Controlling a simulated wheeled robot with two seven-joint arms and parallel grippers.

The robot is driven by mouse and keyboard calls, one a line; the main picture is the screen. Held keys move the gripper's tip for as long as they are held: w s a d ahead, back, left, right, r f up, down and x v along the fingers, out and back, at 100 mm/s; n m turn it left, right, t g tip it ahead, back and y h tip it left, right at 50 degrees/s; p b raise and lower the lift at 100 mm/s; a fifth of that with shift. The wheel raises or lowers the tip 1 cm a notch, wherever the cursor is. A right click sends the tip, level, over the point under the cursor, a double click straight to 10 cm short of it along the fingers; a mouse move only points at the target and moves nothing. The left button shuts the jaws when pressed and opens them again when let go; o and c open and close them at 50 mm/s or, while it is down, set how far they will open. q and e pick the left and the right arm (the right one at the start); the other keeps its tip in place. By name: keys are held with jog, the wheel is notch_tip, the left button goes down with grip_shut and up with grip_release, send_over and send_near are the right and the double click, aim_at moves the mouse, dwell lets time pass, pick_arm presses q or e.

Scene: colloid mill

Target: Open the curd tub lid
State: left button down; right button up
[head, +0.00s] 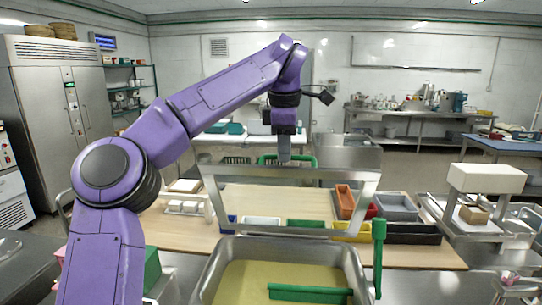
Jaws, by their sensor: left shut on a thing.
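The curd tub (229,252) is a steel basin at the bottom centre, with pale yellow curd (240,285) inside. Its lid (211,190) shows as a steel frame standing raised behind the tub opening, with a clear view through its middle. My right gripper is not in view.
A green upright handle (379,250) stands at the tub's right rim, and a green bar (310,293) lies across the curd. Behind is a wooden table (280,202) with coloured bins, including an orange one (345,200). A white-topped stand (486,178) is at right.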

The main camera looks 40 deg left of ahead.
pick_arm(q)
jog(key=shift+s+d+f, duration=0.1)
jog(key=shift+s+f, duration=0.05)
jog(key=c, duration=1.1)
grip_release()
jog(key=p+v, duration=0.4)
jog(key=v, duration=0.6)
jog(key=shift+r, duration=0.4)
